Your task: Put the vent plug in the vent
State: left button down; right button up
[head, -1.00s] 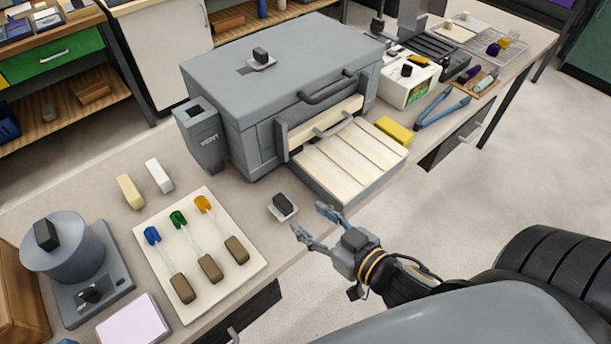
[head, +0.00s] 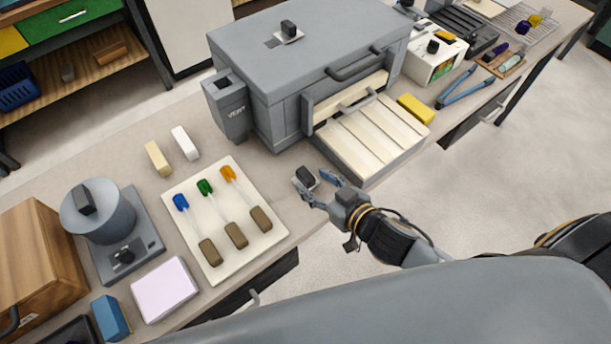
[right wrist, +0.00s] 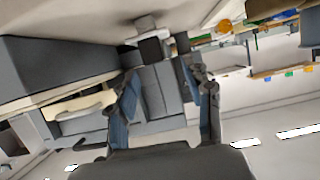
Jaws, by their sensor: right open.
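A small plug with a dark grip on a pale square base (head: 305,177) sits on the bench near its front edge. A similar plug (head: 289,31) sits on the kiln lid beside a dark patch; I cannot tell from looks alone which is the vent plug. The vent (head: 231,112) is a grey box marked VENT on the kiln's left side, with a dark opening on top. My right gripper (head: 314,183) is open, its fingertips close to the bench plug. In the right wrist view that plug's dark grip (right wrist: 150,49) shows between the fingertips (right wrist: 160,70). My left gripper is out of view.
The kiln (head: 290,75) and its slatted front shelf (head: 372,140) stand just behind the gripper. A pale board (head: 254,215) with three coloured-tip rods lies to the left. A yellow block (head: 415,109) and blue tongs (head: 462,90) lie to the right.

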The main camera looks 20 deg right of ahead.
aim_at(308, 177)
jog(key=shift+d+p+x, duration=0.15)
jog(key=shift+p+x, duration=0.25)
jog(key=shift+x, duration=0.95)
jog(key=shift+d+p+x, duration=0.1)
jog(key=shift+p+x, duration=0.25)
jog(key=shift+x, duration=1)
jog(key=shift+f, duration=0.2)
grip_shut()
